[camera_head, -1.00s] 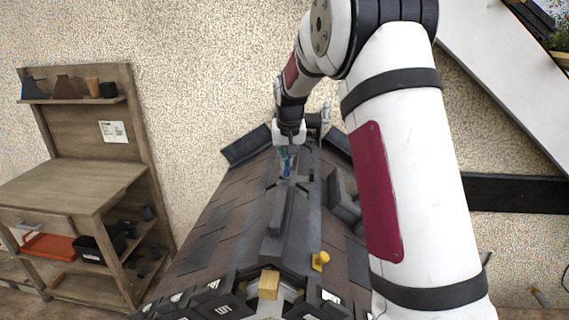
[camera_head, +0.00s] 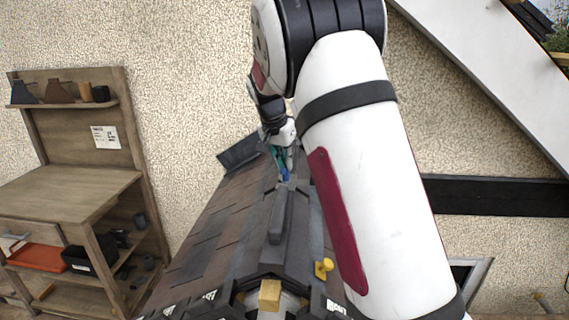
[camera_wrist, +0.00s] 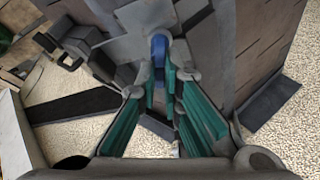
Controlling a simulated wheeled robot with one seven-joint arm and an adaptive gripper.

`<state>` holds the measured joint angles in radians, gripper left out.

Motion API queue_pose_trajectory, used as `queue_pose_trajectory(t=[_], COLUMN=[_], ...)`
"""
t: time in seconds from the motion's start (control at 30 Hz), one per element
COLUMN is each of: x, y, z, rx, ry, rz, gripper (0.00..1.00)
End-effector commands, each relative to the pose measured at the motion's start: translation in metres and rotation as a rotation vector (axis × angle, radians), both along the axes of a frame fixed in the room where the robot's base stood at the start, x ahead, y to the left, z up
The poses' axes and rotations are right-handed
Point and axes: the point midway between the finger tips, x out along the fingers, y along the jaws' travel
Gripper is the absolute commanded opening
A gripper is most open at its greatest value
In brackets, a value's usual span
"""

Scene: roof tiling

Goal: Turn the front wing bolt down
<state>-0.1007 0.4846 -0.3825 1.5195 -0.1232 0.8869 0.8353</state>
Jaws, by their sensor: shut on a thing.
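A blue wing bolt (camera_wrist: 158,48) stands on the grey roof ridge, between my fingertips in the wrist view. In the head view it is a small blue spot (camera_head: 284,175) toward the far end of the ridge. My gripper (camera_wrist: 160,70) has teal-green fingers and is shut on the blue bolt. In the head view my gripper (camera_head: 281,160) reaches down onto the ridge from above. The fingers hide part of the bolt, and its thread is not visible.
The dark ridge cap (camera_head: 282,217) runs toward the front, with a yellow knob (camera_head: 323,269) and a wooden block (camera_head: 270,294) near its front end. Brown shingles (camera_head: 205,232) slope to the left. A wooden workbench (camera_head: 70,190) stands at left. My arm hides the right slope.

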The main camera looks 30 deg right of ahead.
Motion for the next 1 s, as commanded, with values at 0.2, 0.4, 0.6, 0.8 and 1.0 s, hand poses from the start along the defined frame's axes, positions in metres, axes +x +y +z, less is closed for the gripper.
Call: queue_pose_trajectory(t=[0.2,0.4,0.6,0.8,1.0], x=[0.003,0.003,0.002,0.001,-0.002], y=[-0.001,-0.001,-0.001,0.000,0.005], z=[0.006,0.006,0.004,0.002,0.016], rx=[-0.004,-0.003,-0.002,-0.001,-0.001], ry=[-0.015,-0.015,-0.009,-0.005,-0.007], rz=[-0.007,-0.005,-0.006,-0.006,-0.005], gripper=[0.00,0.00,0.28,0.28,0.28])
